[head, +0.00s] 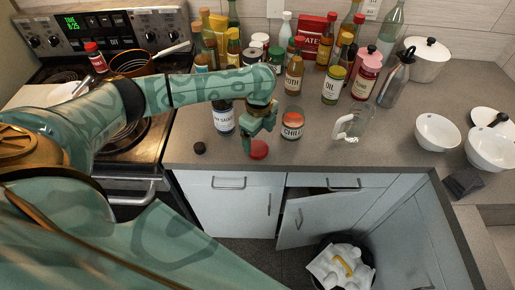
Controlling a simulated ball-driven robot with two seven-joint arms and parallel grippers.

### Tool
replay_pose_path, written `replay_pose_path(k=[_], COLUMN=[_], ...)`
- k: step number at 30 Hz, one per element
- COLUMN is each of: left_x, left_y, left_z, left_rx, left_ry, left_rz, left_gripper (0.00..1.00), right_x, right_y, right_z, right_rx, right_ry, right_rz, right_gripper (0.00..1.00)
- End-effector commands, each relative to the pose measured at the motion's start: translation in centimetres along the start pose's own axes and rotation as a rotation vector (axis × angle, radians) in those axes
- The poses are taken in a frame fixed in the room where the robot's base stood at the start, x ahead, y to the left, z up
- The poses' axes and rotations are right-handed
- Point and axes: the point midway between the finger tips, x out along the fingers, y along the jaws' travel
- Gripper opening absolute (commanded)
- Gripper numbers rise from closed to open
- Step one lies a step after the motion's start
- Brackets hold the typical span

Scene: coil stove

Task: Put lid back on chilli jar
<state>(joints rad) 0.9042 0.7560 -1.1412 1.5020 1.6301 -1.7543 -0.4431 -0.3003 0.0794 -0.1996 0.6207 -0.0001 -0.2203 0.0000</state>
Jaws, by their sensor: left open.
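The chilli jar (292,124) stands upright on the counter near its front edge, with a label reading "CHILLI". Its top shows an orange-red, apparently uncovered mouth. A round red lid (259,149) is at the counter's front edge, to the left of the jar. My left gripper (258,137) is open just above and behind the red lid, pointing down, between the chilli jar and a dark sauce jar. I cannot tell whether its fingers touch the lid. My right gripper is not in view.
The dark sauce jar (223,120) stands left of my gripper, and a small black cap (199,148) lies farther left. Several bottles crowd the back. A lower cabinet door (312,222) hangs open near a bin.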

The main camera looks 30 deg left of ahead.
Motion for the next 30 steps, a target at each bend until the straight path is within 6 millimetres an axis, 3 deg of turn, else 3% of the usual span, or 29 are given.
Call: replay_pose_path(k=[11,22,23,27,30], left_x=[5.0,5.1,5.1,5.1,5.1], left_y=[0.0,-0.1,-0.1,-0.1,-0.1], left_z=[-0.1,-0.1,-0.1,-0.1,-0.1], left_rx=[-0.001,0.001,0.001,0.001,0.001], left_ry=[-0.001,-0.001,-0.001,-0.001,-0.001], left_rz=[0.003,0.000,0.000,0.000,0.000], left_gripper=[0.84,0.84,0.79,0.40,0.37], right_x=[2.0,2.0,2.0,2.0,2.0], right_y=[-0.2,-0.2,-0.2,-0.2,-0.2], right_z=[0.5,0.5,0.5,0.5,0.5], right_rx=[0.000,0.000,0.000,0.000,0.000], right_ry=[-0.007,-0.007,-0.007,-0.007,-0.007], right_rz=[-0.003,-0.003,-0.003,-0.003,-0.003], right_gripper=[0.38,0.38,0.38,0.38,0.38])
